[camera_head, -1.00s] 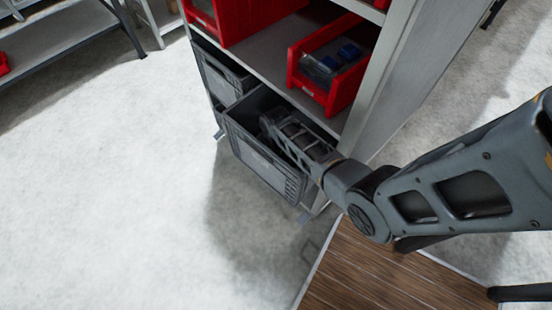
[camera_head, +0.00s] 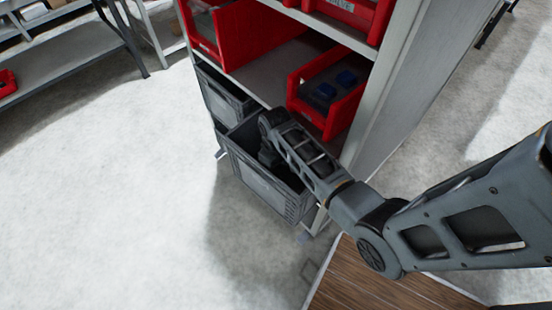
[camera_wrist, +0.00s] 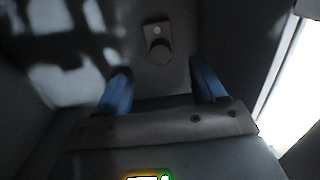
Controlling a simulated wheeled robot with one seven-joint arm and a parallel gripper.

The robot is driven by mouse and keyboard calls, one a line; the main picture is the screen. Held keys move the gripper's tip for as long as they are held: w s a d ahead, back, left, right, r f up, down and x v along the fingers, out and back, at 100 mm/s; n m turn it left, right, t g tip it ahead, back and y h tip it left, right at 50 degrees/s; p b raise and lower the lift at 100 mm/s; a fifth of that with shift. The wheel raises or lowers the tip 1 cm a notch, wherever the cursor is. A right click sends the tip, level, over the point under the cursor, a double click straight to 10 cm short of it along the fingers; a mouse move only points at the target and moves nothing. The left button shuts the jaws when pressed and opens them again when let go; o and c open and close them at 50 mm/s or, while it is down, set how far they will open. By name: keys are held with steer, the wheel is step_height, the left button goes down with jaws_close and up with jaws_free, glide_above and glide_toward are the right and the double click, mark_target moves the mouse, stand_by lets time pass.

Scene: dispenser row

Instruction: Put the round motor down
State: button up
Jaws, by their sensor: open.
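A small grey part with a rounded end, seemingly the round motor (camera_wrist: 158,44), lies on the dark floor of a grey crate in the wrist view. My gripper (camera_wrist: 163,86) is open, its two blue fingers apart with nothing between them. The part lies beyond the fingertips, roughly centred between them, and looks untouched. In the head view my gripper (camera_head: 268,158) points down into the open grey crate (camera_head: 262,188) on the bottom shelf level. The motor is hidden there by the crate wall and my arm.
A second grey crate (camera_head: 222,95) stands behind the first. Red bins (camera_head: 325,90) sit on the shelf above, close to my wrist, one with blue parts. The shelf's side panel (camera_head: 390,110) is at the right. The pale floor to the left is clear.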

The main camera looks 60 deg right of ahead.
steer(key=shift+r, duration=1.6)
